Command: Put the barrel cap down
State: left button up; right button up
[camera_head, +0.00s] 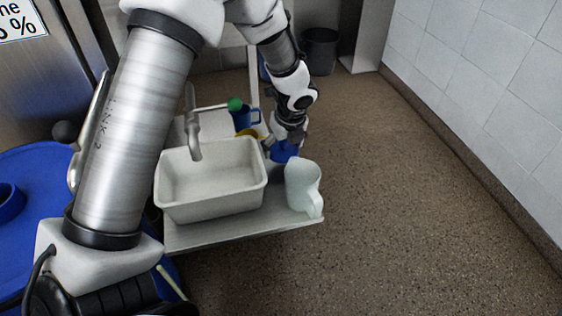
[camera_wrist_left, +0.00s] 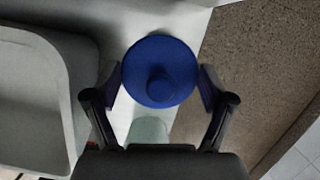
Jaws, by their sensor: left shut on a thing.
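The barrel cap is a round blue disc with a raised knob. In the head view the cap (camera_head: 284,152) is under my left gripper (camera_head: 287,143), by the right edge of the pale shelf (camera_head: 215,235). In the left wrist view the blue cap (camera_wrist_left: 160,52) sits between the two fingers of my left gripper (camera_wrist_left: 160,82). The gripper is shut on it. I cannot tell whether the cap touches the shelf. My right gripper is not in view.
A white basin (camera_head: 210,205) stands left of the cap, and a pale jug (camera_head: 302,182) stands close in front of it. A blue mug (camera_head: 242,119) and a green ball-shaped thing (camera_head: 235,104) are behind. Open floor (camera_head: 420,200) lies to the right.

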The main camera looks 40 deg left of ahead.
aim_at(284, 151)
pick_arm(q)
notch_tip(284, 151, down, 4)
jog(key=shift+r+b, duration=0.25)
jog(key=shift+b, duration=0.65)
jog(key=shift+r, duration=0.15)
jog(key=o, duration=1)
jog(key=p+v, duration=0.7)
jog(key=v, duration=0.4)
jog(key=shift+s+r, duration=0.1)
jog(key=shift+r, duration=0.1)
jog(key=shift+s+d+r, duration=0.1)
jog(key=shift+d+r, duration=0.05)
jog(key=shift+r, duration=0.15)
